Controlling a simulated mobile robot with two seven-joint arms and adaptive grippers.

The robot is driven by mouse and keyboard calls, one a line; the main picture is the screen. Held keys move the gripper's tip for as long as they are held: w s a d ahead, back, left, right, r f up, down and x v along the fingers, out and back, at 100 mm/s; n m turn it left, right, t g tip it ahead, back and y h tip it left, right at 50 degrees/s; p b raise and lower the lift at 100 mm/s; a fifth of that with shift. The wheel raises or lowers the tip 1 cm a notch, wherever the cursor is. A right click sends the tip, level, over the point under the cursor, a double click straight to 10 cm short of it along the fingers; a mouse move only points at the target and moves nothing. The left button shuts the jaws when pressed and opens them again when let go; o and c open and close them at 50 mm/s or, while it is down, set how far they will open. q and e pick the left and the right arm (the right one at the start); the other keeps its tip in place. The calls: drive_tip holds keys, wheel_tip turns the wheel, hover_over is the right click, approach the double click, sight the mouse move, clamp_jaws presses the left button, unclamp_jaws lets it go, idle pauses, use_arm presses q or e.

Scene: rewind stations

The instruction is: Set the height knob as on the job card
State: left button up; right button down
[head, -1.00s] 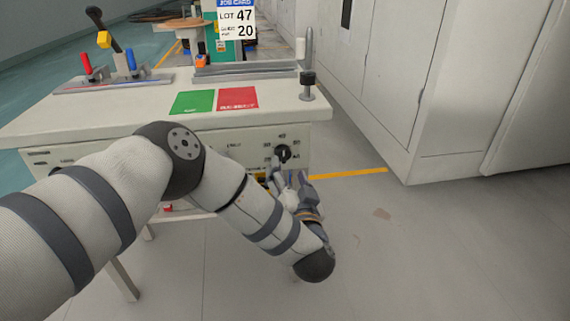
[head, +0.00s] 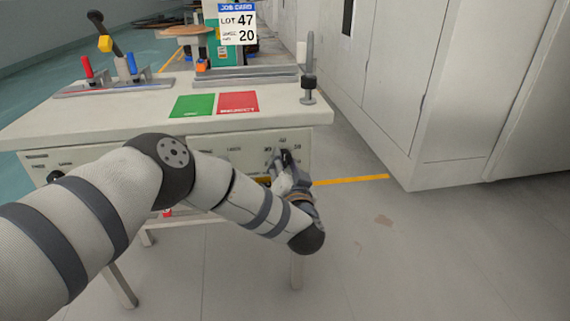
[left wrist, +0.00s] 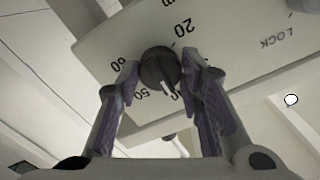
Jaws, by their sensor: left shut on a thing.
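The job card (head: 237,22) at the back of the table reads LOT 47 and, below, 20 beside small print I cannot read. The black height knob (left wrist: 158,70) is on the table's front panel; its dial shows 20, 60 and 50, with another number partly hidden by a finger. Its white mark points down in the left wrist view, between 50 and that hidden number. My left gripper (head: 284,165) is at the panel's right end, its fingers shut on the knob from both sides. My right gripper is not in view.
On the tabletop lie a green mat (head: 192,105) and a red mat (head: 238,103).

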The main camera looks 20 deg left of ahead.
use_arm(q)
drive_tip(key=n+p, duration=0.1)
drive_tip(key=n, duration=0.4)
drive_tip(key=shift+n, duration=0.3)
drive_tip(key=n, duration=1.2)
drive_tip(key=shift+n, duration=0.3)
drive_tip(key=n, duration=0.5)
drive_tip(key=shift+n, duration=0.3)
drive_tip(key=o, duration=1.2)
drive_tip(key=shift+c, duration=0.2)
